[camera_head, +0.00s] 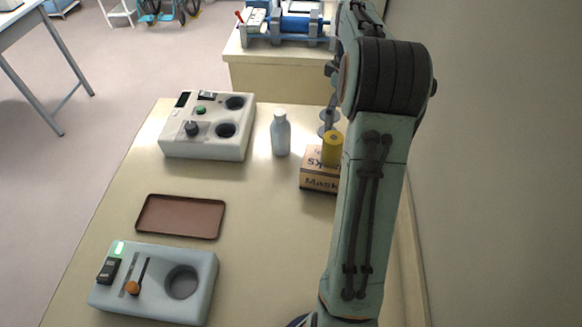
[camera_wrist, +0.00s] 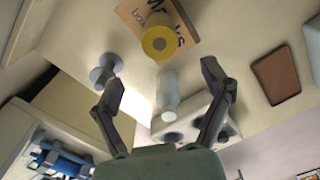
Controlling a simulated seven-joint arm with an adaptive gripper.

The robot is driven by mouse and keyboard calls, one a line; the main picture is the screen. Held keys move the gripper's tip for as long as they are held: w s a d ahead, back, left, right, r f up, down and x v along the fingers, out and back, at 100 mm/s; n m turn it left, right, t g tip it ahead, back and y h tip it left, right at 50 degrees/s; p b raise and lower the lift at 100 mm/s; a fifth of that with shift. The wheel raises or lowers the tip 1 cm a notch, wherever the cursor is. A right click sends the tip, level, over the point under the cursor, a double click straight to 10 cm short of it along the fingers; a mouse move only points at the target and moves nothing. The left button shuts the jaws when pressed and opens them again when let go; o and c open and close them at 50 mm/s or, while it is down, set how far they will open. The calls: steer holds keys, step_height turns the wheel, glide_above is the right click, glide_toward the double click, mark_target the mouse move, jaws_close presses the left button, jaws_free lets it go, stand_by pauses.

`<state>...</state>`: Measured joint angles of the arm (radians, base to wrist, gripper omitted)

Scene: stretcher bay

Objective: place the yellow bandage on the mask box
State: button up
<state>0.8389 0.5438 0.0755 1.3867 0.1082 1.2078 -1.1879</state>
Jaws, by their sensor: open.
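The yellow bandage (camera_head: 332,148) is a short roll standing upright on top of the mask box (camera_head: 319,182), a brown carton with dark lettering. In the wrist view the bandage (camera_wrist: 158,38) shows its round end with a grey core, and the mask box (camera_wrist: 183,12) lies beneath it. My gripper (camera_wrist: 163,72) is open and empty, with its two fingers spread apart and clear of the bandage. In the head view my arm hides the right part of the box, and my fingers cannot be made out clearly.
A pale bottle (camera_head: 281,134) stands left of the box. A grey spool-shaped thing (camera_wrist: 105,71) stands close to one finger in the wrist view. A white device (camera_head: 207,127), a brown tray (camera_head: 180,217) and a grey-blue holder (camera_head: 205,270) occupy the table's left side. The table's middle is clear.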

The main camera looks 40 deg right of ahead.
steer(key=s+a+r, duration=0.1)
steer(key=a+r, duration=0.1)
steer(key=a, duration=0.7)
steer(key=s+a+r, duration=0.1)
steer(key=a+r, duration=0.2)
steer(key=a, duration=0.7)
steer(key=s+a+f+m, duration=0.2)
steer(key=s+a+f, duration=0.2)
steer(key=s+a, duration=1)
steer(key=shift+s+a+y, duration=0.15)
steer(key=shift+s+y, duration=0.25)
steer(key=shift+s, duration=0.55)
